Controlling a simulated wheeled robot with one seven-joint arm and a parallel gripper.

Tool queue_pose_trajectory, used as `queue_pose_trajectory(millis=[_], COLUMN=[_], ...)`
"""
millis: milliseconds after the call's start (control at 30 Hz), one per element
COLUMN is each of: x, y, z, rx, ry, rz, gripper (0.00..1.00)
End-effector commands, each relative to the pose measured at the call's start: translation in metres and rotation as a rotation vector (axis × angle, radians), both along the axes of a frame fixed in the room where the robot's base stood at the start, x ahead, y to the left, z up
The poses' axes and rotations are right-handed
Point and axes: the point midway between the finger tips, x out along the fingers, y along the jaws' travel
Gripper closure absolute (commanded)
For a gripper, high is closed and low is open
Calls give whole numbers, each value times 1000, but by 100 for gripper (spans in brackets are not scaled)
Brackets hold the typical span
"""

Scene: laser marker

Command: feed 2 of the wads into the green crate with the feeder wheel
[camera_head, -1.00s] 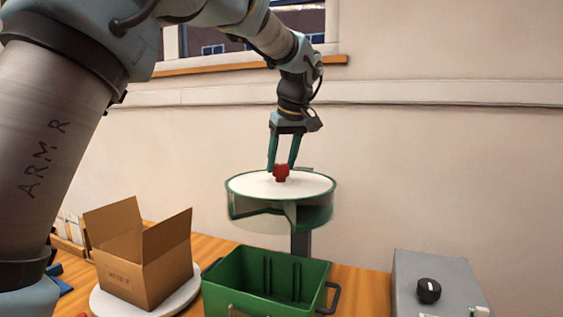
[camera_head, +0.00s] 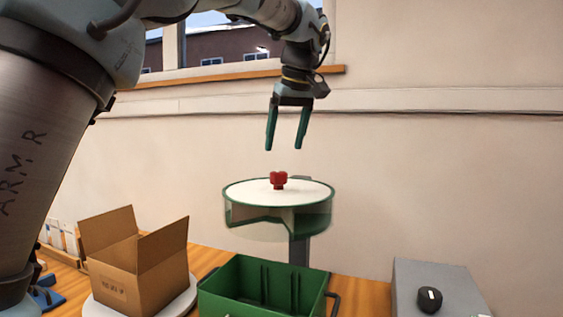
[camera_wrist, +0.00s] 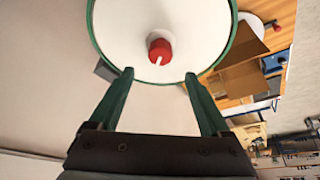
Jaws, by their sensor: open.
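The feeder wheel (camera_head: 245,192) is a round drum with a white top and green rim on a grey post. A red knob (camera_head: 278,180) stands at its centre; in the wrist view the knob (camera_wrist: 160,50) has a pale mark. My gripper (camera_head: 285,148) is open and empty, apart from the knob and above it; its fingers also show in the wrist view (camera_wrist: 158,76). The green crate (camera_head: 235,297) stands below and in front of the wheel, and the visible part of its inside looks empty. I cannot make out any wads.
An open cardboard box (camera_head: 125,273) stands on a white round plate (camera_head: 98,308) left of the crate. A grey box (camera_head: 455,285) with a black dial (camera_head: 429,299) is at the right. A wall with a window is behind. The air around my gripper is clear.

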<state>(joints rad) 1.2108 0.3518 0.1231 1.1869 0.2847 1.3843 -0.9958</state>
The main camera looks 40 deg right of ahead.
Motion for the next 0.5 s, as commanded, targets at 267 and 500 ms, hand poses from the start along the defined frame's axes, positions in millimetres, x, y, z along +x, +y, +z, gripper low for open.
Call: queue_pose_trajectory(millis=[267,500], x=[-11,-11], y=[1,1], z=[25,26], rx=[0,0], ry=[0,0], rz=[0,0], gripper=[19,19])
